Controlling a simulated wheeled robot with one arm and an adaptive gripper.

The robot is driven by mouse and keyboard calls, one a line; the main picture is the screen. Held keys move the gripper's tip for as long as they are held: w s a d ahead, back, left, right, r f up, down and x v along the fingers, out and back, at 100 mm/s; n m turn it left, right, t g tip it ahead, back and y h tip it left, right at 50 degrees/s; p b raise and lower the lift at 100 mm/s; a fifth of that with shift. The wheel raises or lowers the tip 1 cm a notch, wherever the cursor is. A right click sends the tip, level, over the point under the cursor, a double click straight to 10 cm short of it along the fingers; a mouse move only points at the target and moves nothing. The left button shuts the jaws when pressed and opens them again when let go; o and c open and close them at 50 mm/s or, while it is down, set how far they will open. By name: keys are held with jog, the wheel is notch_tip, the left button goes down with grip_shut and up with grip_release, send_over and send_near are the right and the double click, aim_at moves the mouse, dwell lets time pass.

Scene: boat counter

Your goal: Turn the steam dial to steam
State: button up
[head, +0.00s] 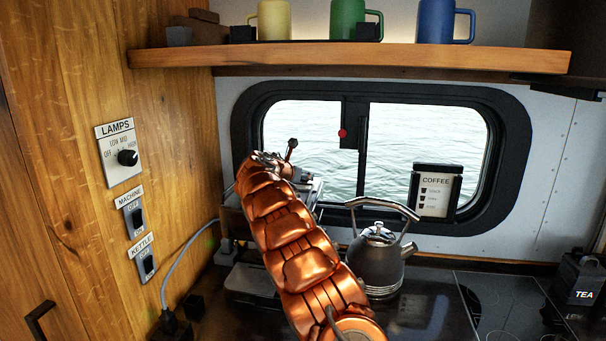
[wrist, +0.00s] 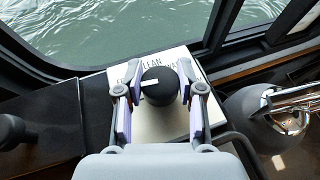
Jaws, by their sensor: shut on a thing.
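The steam dial (wrist: 160,92) is a round black knob on a pale panel (wrist: 146,122) in the wrist view. Its white pointer mark points left. The panel's lettering is partly covered; "LEAN" shows just above the knob. My gripper (wrist: 158,86) has one finger on each side of the knob and is shut on it. In the head view my copper arm hides most of the silver machine (head: 312,189), and the dial and fingertips are hidden there.
A grey kettle (head: 375,262) stands right of my arm, close to the machine; it also shows in the wrist view (wrist: 262,112). A shelf (head: 350,57) with mugs hangs above.

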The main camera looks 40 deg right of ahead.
dwell(0.3)
jog(key=o, duration=1.2)
jog(key=shift+c, duration=0.2)
jog(key=shift+a, duration=0.1)
jog(key=shift+v, duration=5.95)
jog(key=shift+w, duration=0.15)
